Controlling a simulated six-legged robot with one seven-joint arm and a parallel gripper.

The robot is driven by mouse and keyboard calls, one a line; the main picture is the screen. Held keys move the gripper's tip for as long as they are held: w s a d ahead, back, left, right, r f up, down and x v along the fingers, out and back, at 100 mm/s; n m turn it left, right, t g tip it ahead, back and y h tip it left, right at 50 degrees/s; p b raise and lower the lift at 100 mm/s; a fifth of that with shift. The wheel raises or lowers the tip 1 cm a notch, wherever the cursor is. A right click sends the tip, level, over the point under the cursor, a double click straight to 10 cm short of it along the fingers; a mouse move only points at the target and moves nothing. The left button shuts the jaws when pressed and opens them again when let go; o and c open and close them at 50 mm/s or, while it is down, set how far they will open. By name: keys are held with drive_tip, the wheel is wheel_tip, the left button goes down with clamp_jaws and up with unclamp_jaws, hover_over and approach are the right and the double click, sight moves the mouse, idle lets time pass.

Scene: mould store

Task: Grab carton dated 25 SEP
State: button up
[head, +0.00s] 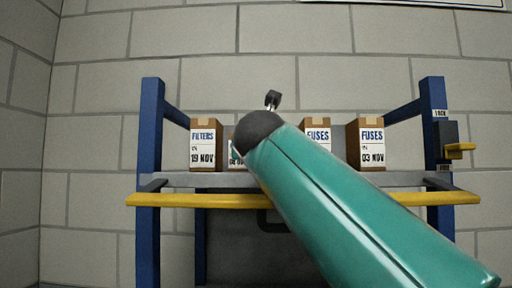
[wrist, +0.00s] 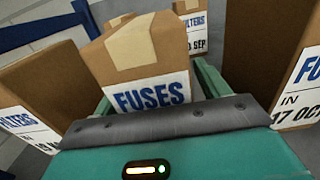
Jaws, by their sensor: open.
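In the wrist view my gripper (wrist: 155,88) is open, with one teal finger on each side of a brown carton marked FUSES (wrist: 150,85). Its date is hidden by the gripper body. Behind it stands a FILTERS carton (wrist: 193,28) whose label shows SEP; the day is only partly readable. In the head view my arm covers most of the second carton from the left (head: 233,152), and its date is unreadable.
A FILTERS carton dated 19 NOV (head: 204,145) stands left, also in the wrist view (wrist: 40,95). A carton dated 17 OCT (wrist: 285,75) stands right of the gripper. A FUSES carton dated 03 NOV (head: 370,145) stands far right. A yellow rail (head: 160,200) crosses the blue-posted shelf's front.

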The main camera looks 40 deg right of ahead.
drive_tip(key=shift+w, duration=0.1)
drive_tip(key=shift+c, duration=0.2)
drive_tip(key=c, duration=1.2)
wheel_tip(320, 180, up, 8)
drive_tip(key=shift+f, duration=0.15)
drive_tip(key=shift+d+r, duration=0.15)
drive_tip(key=shift+r, duration=0.6)
drive_tip(key=shift+a+r, duration=0.2)
drive_tip(key=shift+r, duration=0.2)
